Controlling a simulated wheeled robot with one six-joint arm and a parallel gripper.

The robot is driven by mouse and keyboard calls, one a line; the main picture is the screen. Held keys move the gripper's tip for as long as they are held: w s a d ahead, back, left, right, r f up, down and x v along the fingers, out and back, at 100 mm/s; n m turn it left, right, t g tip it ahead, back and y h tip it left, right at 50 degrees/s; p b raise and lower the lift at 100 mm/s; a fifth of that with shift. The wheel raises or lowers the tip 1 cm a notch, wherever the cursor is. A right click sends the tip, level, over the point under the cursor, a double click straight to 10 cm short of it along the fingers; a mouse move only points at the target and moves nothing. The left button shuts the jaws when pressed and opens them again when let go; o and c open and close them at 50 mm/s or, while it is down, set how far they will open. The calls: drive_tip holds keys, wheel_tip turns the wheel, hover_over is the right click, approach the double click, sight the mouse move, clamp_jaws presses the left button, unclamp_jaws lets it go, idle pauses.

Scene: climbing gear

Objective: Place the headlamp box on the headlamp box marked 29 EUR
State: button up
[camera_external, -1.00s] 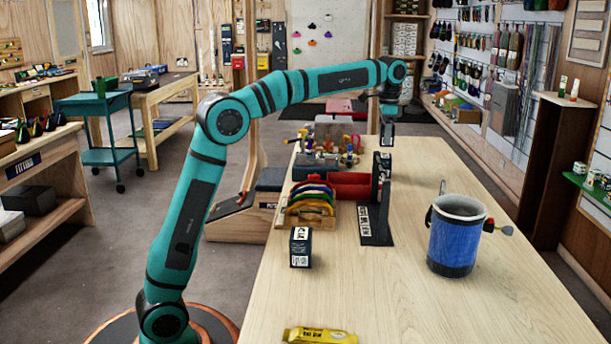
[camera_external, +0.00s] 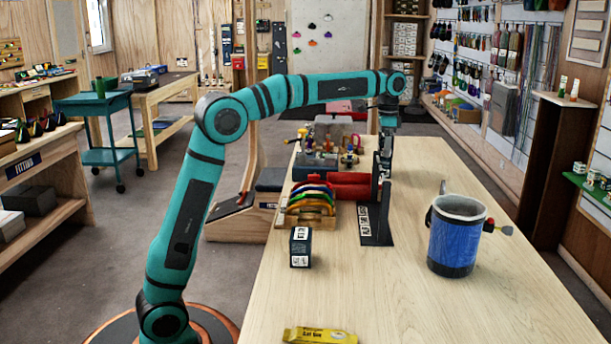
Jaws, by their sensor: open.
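A small dark box (camera_external: 300,247) with white print on its top and front stands upright on the near left part of the wooden table (camera_external: 330,290). It looks like a headlamp box, but its print is too small to read, so I cannot tell if it is marked 29 EUR. My gripper (camera_external: 387,128) is at the far part of the table, pointing down, well away from that box. It is open. The fingertips are small and dark, partly behind a black upright stand (camera_external: 375,222). I cannot make out a second headlamp box there.
Beside the stand lie a red roll (camera_external: 350,187) and a rack of coloured curved pieces (camera_external: 312,203). Behind is a cluster of small gear (camera_external: 325,155). A blue pot (camera_external: 455,235) stands at right, a yellow packet (camera_external: 320,335) in front. The table's middle front is clear.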

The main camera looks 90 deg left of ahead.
drive_tip(key=shift+r, duration=0.1)
wheel_tip(320, 180, up, 12)
drive_tip(key=shift+w+f, duration=0.1)
drive_tip(key=shift+f, duration=0.1)
drive_tip(key=shift+r, duration=0.25)
drive_tip(key=shift+d, duration=0.2)
drive_tip(key=s+d+r+t+y, duration=0.1)
drive_tip(key=s+d+r+t, duration=0.2)
drive_tip(key=d, duration=0.6)
drive_tip(key=s+d+r+t+y, duration=0.1)
drive_tip(key=s+d+t, duration=0.2)
drive_tip(key=s+d, duration=0.45)
drive_tip(key=s+d+r+t, duration=0.2)
drive_tip(key=s+d+t, duration=0.1)
drive_tip(key=d, duration=0.7)
drive_tip(key=s+d+f+t, duration=0.2)
drive_tip(key=s+d+f, duration=0.1)
drive_tip(key=s, duration=0.4)
drive_tip(key=s+d+f+t+h, duration=0.1)
drive_tip(key=s+d+f+t, duration=0.2)
drive_tip(key=s+d, duration=0.3)
drive_tip(key=s+d+f+t+h, duration=0.1)
drive_tip(key=s+d+f+t, duration=0.2)
drive_tip(key=s, duration=0.6)
drive_tip(key=shift+d+f, duration=0.25)
drive_tip(key=shift+d, duration=0.9)
